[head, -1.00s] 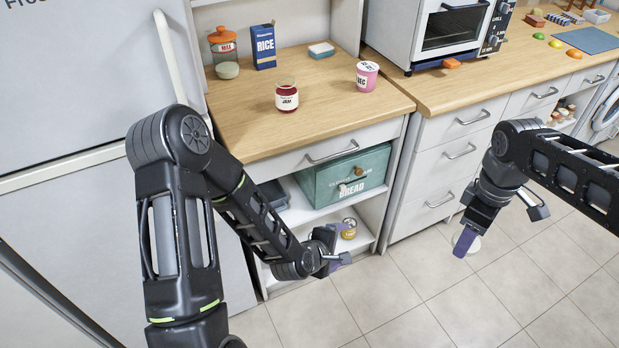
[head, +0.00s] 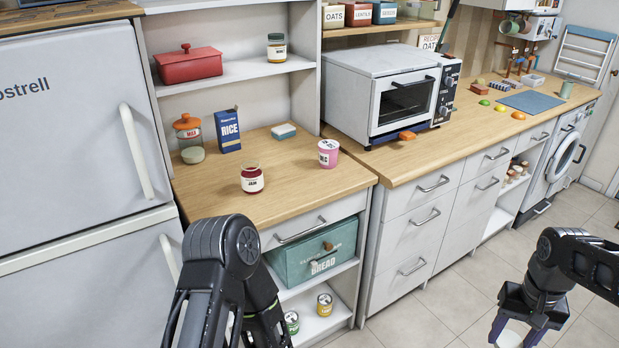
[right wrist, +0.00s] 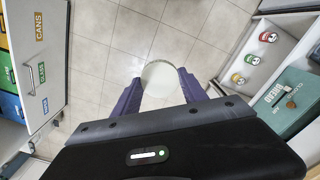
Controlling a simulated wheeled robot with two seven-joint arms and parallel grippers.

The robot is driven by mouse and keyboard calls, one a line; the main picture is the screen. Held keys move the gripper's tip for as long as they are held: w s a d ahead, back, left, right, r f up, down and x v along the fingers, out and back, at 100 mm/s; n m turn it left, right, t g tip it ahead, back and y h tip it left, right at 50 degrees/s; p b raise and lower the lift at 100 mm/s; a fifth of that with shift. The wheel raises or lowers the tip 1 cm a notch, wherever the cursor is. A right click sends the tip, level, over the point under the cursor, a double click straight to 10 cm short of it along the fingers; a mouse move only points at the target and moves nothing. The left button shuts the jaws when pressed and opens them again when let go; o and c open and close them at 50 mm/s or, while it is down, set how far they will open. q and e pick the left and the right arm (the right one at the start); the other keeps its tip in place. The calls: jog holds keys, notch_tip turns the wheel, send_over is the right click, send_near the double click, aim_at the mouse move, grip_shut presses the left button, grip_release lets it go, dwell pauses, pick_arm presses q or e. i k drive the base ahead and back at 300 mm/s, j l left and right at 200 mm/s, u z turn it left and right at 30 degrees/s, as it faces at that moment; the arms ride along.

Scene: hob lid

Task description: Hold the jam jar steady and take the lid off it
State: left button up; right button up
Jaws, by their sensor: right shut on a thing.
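The jam jar (head: 252,179) stands upright on the wooden counter in the head view. It is glass with red contents and a JAM label, and no lid shows on its top. My right gripper (head: 513,333) is at the lower right of the head view, over the floor and far from the jar. It is shut on a pale round lid (right wrist: 160,76), which shows between the purple fingers in the right wrist view and also in the head view (head: 508,339). My left arm shows in front of the counter, but its gripper is out of view.
The bread bin (head: 315,252) sits below. The counter front is clear.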

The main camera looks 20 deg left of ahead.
aim_at(251, 172)
jog(key=i+l, duration=0.3)
jog(key=i, duration=0.25)
jog(key=i+l, duration=0.35)
jog(key=i, duration=0.2)
jog(key=i+l+u, duration=0.15)
jog(key=u, duration=2.35)
